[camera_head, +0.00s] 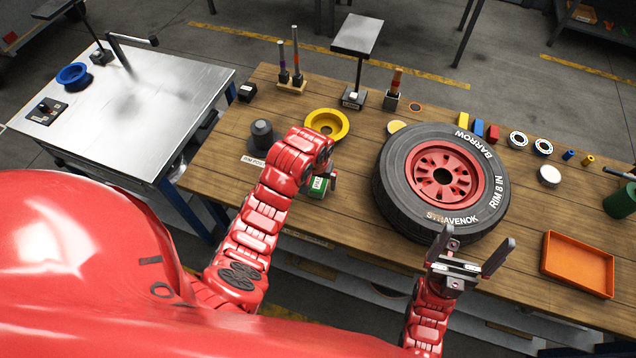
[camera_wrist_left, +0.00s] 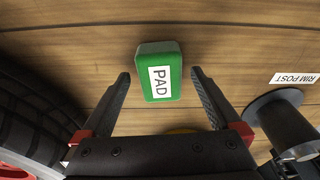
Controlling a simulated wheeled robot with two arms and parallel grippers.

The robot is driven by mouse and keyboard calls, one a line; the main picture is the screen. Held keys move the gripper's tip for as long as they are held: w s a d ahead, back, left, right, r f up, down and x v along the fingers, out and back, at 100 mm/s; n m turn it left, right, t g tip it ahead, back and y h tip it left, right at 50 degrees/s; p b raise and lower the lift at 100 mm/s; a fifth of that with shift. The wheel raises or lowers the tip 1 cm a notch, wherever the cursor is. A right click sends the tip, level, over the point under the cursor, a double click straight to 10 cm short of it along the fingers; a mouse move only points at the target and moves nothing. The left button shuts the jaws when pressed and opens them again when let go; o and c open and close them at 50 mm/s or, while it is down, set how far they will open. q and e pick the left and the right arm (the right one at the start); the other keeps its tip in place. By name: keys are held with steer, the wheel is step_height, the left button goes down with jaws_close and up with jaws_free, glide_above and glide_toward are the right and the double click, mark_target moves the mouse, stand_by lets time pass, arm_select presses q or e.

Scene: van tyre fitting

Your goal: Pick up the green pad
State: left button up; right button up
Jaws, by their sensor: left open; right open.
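The green pad (camera_wrist_left: 160,72) with a white "PAD" label lies on the wooden workbench, and in the head view the pad (camera_head: 317,187) is partly hidden by my left wrist. My left gripper (camera_wrist_left: 157,78) is open, with its two dark fingers on either side of the pad's near end and gaps between them and the pad. In the head view my left gripper (camera_head: 326,178) is mostly hidden behind its own wrist. My right gripper (camera_head: 476,250) is open and empty near the front of the tyre.
The tyre (camera_head: 391,194) with a red rim lies right of the pad. A yellow ring (camera_head: 343,133) and a dark rim post (camera_head: 262,135) stand near my left wrist. An orange tray (camera_head: 578,264) sits at the right. Several small parts line the back.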

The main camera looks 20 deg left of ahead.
mark_target(316, 185)
arm_select(q)
steer(key=shift+f, duration=0.45)
steer(key=c, duration=1.4)
steer(key=shift+r, duration=0.15)
steer(key=shift+w+r+b, duration=0.1)
steer(key=shift+r+b, duration=0.7)
steer(key=shift+b, duration=0.2)
steer(key=shift+r+b, duration=0.55)
steer(key=shift+r, duration=0.1)
steer(key=shift+s+a+r+p, duration=0.1)
steer(key=shift+s+r+p, duration=0.1)
steer(key=shift+s+p, duration=0.3)
steer(key=shift+s+r+p, duration=0.2)
steer(key=shift+s+p, duration=0.2)
steer(key=shift+p, duration=0.1)
steer(key=s+r+p, duration=0.1)
steer(key=s+p, duration=0.2)
steer(key=s, duration=1.1)
steer(key=shift+s, duration=0.25)
